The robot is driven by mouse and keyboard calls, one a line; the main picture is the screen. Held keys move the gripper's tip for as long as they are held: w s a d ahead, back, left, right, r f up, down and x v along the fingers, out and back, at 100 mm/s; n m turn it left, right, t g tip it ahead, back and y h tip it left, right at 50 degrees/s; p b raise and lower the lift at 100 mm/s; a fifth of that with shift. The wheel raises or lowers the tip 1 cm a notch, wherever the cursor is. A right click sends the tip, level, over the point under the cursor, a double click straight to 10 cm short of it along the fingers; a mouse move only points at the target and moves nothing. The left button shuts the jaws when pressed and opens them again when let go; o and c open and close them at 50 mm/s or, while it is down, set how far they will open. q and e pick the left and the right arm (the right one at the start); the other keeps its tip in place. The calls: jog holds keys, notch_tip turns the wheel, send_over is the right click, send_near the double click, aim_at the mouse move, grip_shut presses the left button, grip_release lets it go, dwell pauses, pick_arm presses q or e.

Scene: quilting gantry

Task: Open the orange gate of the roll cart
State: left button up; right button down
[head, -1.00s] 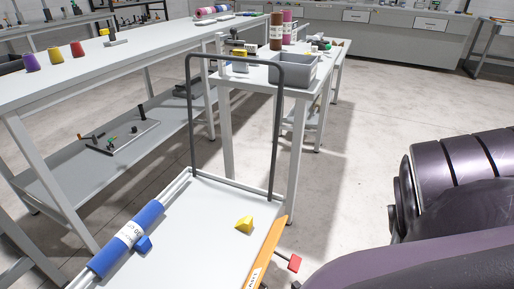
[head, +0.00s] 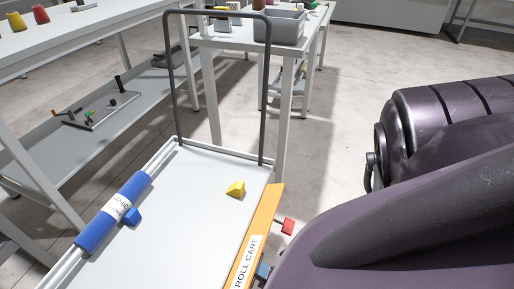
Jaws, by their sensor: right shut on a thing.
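The roll cart (head: 200,185) has a pale flat deck. Its orange gate (head: 262,226), labelled ROLL CART, stands along the deck's right edge and looks in line with it. A red block (head: 287,226) on a short grey rod sticks out beyond the gate. A small blue part (head: 262,269) shows beside the gate lower down. My right arm covers the area to the right, and my right gripper (head: 265,276) is almost wholly hidden by it near that blue part. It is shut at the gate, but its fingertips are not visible. My left gripper is out of view.
A blue roll (head: 113,211) with a white label lies along the deck's left edge. A yellow wedge (head: 236,188) sits on the deck near the gate. A dark hoop (head: 170,80) rises at the far end, before a table with a grey bin (head: 283,28). Floor beyond is clear.

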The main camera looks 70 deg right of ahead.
dwell(0.3)
jog(key=c, duration=1.5)
grip_release()
jog(key=shift+s, duration=0.1)
jog(key=shift+s+d+f, duration=0.2)
jog(key=shift+s+f, duration=0.05)
jog(key=shift+s, duration=2.15)
jog(key=shift+s+d+f, duration=0.2)
jog(key=shift+s+f, duration=0.1)
jog(key=shift+s, duration=2.1)
jog(key=shift+s+d+f, duration=0.2)
jog(key=shift+s+f, duration=0.05)
jog(key=shift+s, duration=2.15)
jog(key=shift+s, duration=0.1)
